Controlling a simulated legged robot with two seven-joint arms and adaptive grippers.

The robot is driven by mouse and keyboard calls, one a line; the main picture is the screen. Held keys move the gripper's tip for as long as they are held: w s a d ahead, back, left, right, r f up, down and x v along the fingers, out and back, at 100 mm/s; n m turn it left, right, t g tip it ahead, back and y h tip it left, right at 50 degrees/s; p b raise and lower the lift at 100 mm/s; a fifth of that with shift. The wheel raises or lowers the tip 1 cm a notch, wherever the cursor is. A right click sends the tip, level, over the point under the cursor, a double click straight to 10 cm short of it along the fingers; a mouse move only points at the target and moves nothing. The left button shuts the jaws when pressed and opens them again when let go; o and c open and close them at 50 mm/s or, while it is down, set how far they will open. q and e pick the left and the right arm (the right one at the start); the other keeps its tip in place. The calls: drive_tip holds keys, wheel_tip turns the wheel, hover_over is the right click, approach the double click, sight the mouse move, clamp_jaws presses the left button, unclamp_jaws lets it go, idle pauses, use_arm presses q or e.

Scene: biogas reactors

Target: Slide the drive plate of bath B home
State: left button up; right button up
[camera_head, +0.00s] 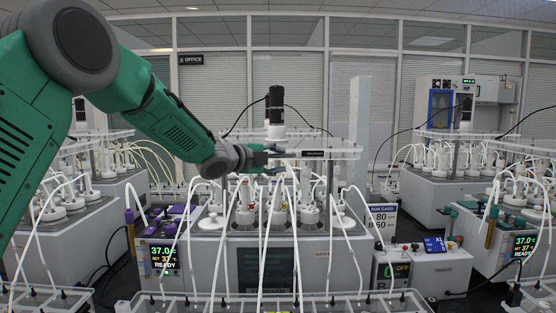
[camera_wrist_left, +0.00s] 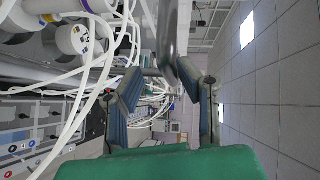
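A pale, partly clear drive plate (camera_head: 335,152) with a dark label on its front edge lies level above the middle bath (camera_head: 310,255). A black-topped motor (camera_head: 268,108) stands upright on it. I cannot clearly read a bath letter. My left gripper (camera_head: 274,159) is at the plate's front edge, left of the label, and covers part of it. In the left wrist view its two fingers (camera_wrist_left: 160,100) stand apart with a gap between them. A grey rounded metal part (camera_wrist_left: 170,40) reaches toward this gap; contact is unclear. My right gripper is in neither view.
White bottles (camera_head: 310,212) with many white tubes stand under the plate. A control box (camera_head: 402,268) reading OFF is at the right, and a display (camera_head: 163,256) reads 37.0 and READY at the left. Similar baths stand on both sides. Clear racks line the front.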

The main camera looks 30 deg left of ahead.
use_arm(q)
drive_tip(key=v, duration=1.1)
drive_tip(key=shift+s+d+r, duration=0.25)
drive_tip(key=shift+s, duration=0.2)
